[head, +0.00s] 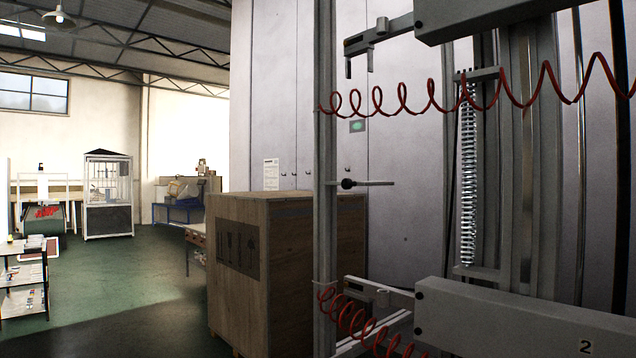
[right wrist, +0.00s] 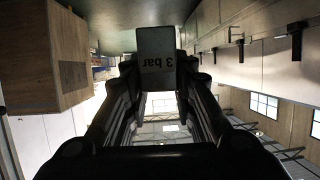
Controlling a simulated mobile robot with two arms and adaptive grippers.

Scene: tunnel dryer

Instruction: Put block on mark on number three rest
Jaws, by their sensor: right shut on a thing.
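In the right wrist view my right gripper (right wrist: 157,78) is shut on a grey block (right wrist: 156,47). The block's face reads "3 bar" and appears upside down. In the head view a grey rest arm (head: 520,325) at the lower right carries the number 2. Another grey arm (head: 490,15) at the top right shows no number. I see no number three and no mark. My left gripper is in neither view, and my right gripper is not in the head view.
A grey upright post (head: 325,170) and coiled red hoses (head: 430,100) stand close in front. A metal spring (head: 467,180) hangs behind. A wooden crate (head: 240,270) stands left of the post. Green floor (head: 130,270) is open between it and a shelf (head: 24,285).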

